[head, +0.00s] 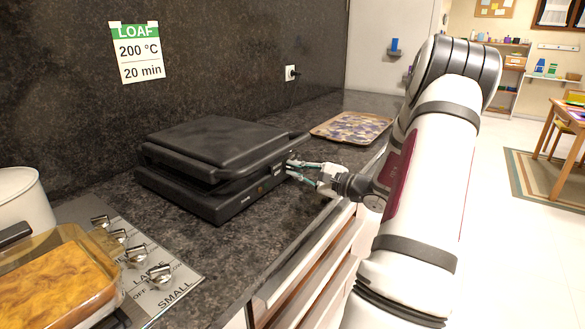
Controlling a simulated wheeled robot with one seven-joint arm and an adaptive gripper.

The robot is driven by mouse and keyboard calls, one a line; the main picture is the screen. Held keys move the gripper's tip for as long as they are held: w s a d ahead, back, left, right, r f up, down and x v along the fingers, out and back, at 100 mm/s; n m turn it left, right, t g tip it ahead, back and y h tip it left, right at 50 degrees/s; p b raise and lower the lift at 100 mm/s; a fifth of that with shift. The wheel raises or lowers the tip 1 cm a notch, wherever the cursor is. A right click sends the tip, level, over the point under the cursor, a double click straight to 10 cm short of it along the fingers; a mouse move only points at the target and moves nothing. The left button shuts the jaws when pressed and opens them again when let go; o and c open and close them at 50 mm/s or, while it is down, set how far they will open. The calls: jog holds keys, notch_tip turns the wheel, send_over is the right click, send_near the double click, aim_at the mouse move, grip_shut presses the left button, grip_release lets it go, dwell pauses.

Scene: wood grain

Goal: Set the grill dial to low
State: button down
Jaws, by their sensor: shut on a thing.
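The black grill (215,165) sits closed on the dark stone counter. Its dial is on the right-facing side, at my fingertips, and is mostly hidden by them. My gripper (291,171) reaches in from the right, with its fingertips at that side of the grill. The fingers are shut on what appears to be the grill dial. The dial's pointer and its setting marks are too small and covered to read. A small orange light or mark (261,189) shows on the grill's front right side.
A patterned tray (351,127) lies on the counter behind my gripper. At the lower left are a stove panel with several silver knobs (158,276), a glass baking dish (60,275) and a white pot (22,200). Drawers (315,270) are below the counter edge.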

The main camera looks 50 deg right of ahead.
jog(key=shift+m+p, duration=1.65)
jog(key=shift+m, duration=0.25)
